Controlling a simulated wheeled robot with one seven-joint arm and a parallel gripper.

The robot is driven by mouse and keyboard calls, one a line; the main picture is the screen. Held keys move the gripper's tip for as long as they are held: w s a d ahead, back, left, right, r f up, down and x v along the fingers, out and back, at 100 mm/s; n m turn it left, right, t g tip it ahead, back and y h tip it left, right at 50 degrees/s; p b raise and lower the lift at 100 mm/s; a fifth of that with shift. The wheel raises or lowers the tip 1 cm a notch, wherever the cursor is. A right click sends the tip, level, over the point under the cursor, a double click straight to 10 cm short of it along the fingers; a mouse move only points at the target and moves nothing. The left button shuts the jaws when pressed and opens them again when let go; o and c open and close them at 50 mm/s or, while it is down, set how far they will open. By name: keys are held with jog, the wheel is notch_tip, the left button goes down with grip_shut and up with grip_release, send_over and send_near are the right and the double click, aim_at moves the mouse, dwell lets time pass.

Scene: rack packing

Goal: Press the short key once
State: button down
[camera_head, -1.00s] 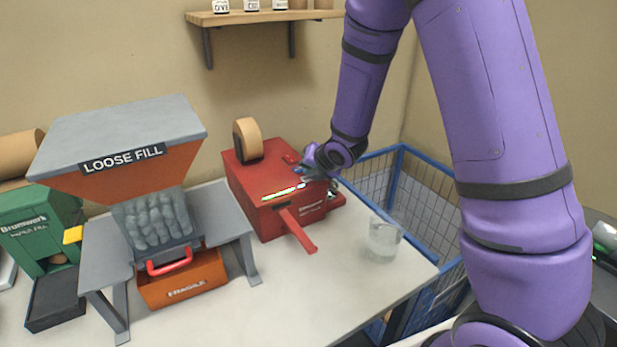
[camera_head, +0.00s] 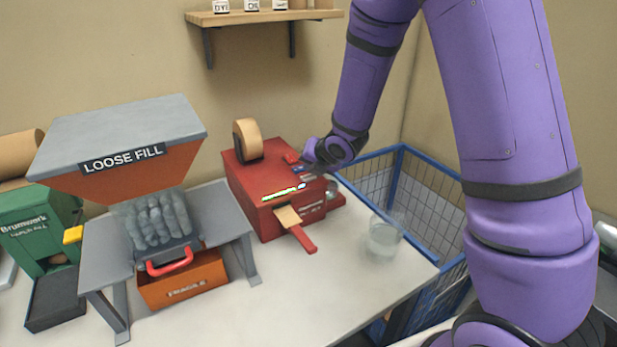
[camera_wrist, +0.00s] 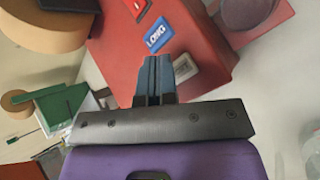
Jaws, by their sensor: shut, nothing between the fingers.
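The red tape dispenser (camera_head: 262,205) stands on the table with a roll of brown tape on top. In the wrist view its top carries a blue key (camera_wrist: 157,35) marked LONG and a pale grey key (camera_wrist: 185,68) beside it, partly hidden by my fingers, its label unreadable. The grey key may be the short key; I cannot confirm that. My gripper (camera_wrist: 157,62) is shut and empty, its tips over or near the grey key; contact cannot be told. In the head view my gripper (camera_head: 307,165) is at the dispenser's right top. A brown tape strip (camera_head: 288,216) sticks out onto the red chute.
A loose fill hopper (camera_head: 120,150) stands at left over an orange FRAGILE box (camera_head: 185,284). A clear glass (camera_head: 384,238) stands right of the dispenser. A blue wire cage (camera_head: 430,180) is beyond the table edge. The table front is clear.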

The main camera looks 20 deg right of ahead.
aim_at(311, 176)
jog(key=shift+r, duration=2.55)
jog(key=s+d+r+m+g+h, duration=0.1)
jog(key=s+d+r+m+h, duration=0.1)
jog(key=s+d+r+m, duration=0.4)
jog(key=s+d+r+m+h, duration=0.1)
jog(key=s+r+m, duration=0.7)
jog(key=r+m, duration=0.15)
jog(key=s+r+m+g, duration=0.2)
jog(key=s+r+m, duration=0.2)
jog(key=s+m, duration=1.1)
jog(key=s, duration=0.6)
jog(key=shift+a+g, duration=0.3)
jog(key=shift+a, duration=0.05)
